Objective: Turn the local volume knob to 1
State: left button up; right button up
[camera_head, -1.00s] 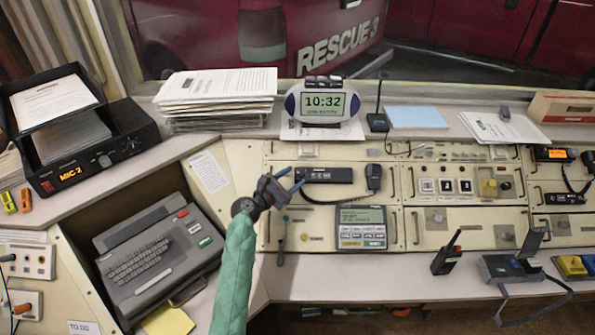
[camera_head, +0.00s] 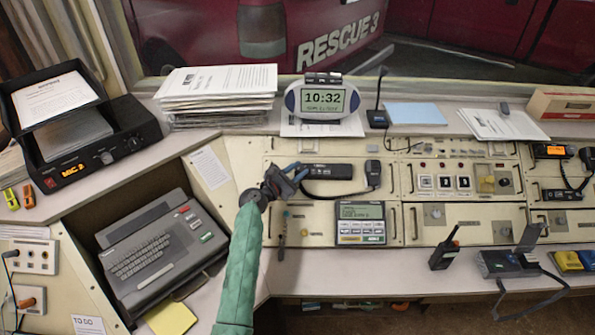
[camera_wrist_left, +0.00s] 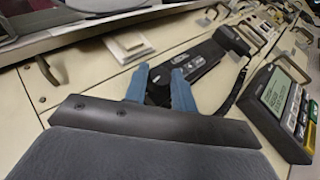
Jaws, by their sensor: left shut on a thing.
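A black radio unit (camera_head: 328,171) is set in the cream console panel, and its lettered face also shows in the left wrist view (camera_wrist_left: 195,70). My left gripper (camera_head: 299,172) is at the left end of this unit, its blue fingers closed in. In the left wrist view the fingers (camera_wrist_left: 165,88) straddle the near end of the unit. The gripper is shut on a small part there, taken to be the local volume knob. The fingers hide the knob, so its pointer and scale cannot be read. My right gripper is not in view.
A handset (camera_head: 373,174) with a cord sits right of the unit. A keypad with a screen (camera_head: 360,222) is below it, also close in the left wrist view (camera_wrist_left: 280,100). The clock (camera_head: 323,100) stands behind. A keyboard terminal (camera_head: 155,250) is at the left.

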pick_arm(q)
jog(key=m+g, duration=0.1)
jog(key=m+g+h, duration=0.1)
jog(key=m+g, duration=0.1)
jog(key=shift+w+a+r+m+g+h, duration=0.1)
jog(key=shift+w+a+m+g+h, duration=0.1)
jog(key=shift+m+g+h, duration=0.1)
jog(key=m+g, duration=0.2)
jog(key=g, duration=0.1)
jog(key=shift+w+r+m, duration=0.1)
jog(key=shift+m, duration=0.2)
jog(key=shift+w+m+g, duration=0.1)
jog(key=shift+m+g, duration=0.7)
jog(key=shift+g, duration=0.1)
jog(key=shift+r+m+g+p, duration=0.1)
jog(key=shift+m+g+p, duration=0.3)
jog(key=shift+m+g, duration=0.7)
jog(key=shift+w+g, duration=0.1)
jog(key=shift+g, duration=0.3)
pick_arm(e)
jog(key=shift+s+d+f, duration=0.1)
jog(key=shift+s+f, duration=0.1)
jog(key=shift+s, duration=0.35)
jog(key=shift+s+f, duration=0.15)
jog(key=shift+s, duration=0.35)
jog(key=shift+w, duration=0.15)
